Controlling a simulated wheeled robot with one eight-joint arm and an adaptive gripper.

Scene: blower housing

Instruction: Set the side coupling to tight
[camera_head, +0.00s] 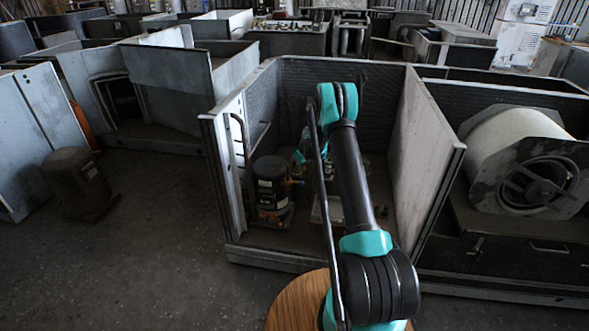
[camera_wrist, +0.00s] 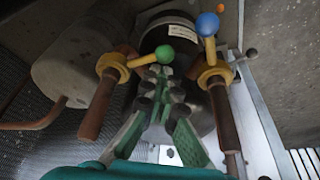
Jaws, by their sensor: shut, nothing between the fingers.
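In the wrist view, a yellow collar (camera_wrist: 112,67) on a brown pipe at left carries a lever pointing right, ending in a green ball (camera_wrist: 164,52). A second yellow collar (camera_wrist: 214,73) at right carries a lever pointing up, ending in a blue ball (camera_wrist: 207,24). I cannot tell which is the side coupling. My gripper (camera_wrist: 160,76) is shut and empty between the two pipes; its tips are close below the green ball in the picture, and contact is unclear. The dark cylindrical housing (camera_wrist: 183,38) lies behind. In the head view, my arm hides part of the bay.
A grey cylinder (camera_wrist: 72,70) and a mesh wall are at left in the wrist view; a metal rail (camera_wrist: 262,125) is at right. In the head view, a dark canister (camera_head: 270,172) stands inside the bay walls (camera_head: 425,140). Open floor (camera_head: 140,265) lies left.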

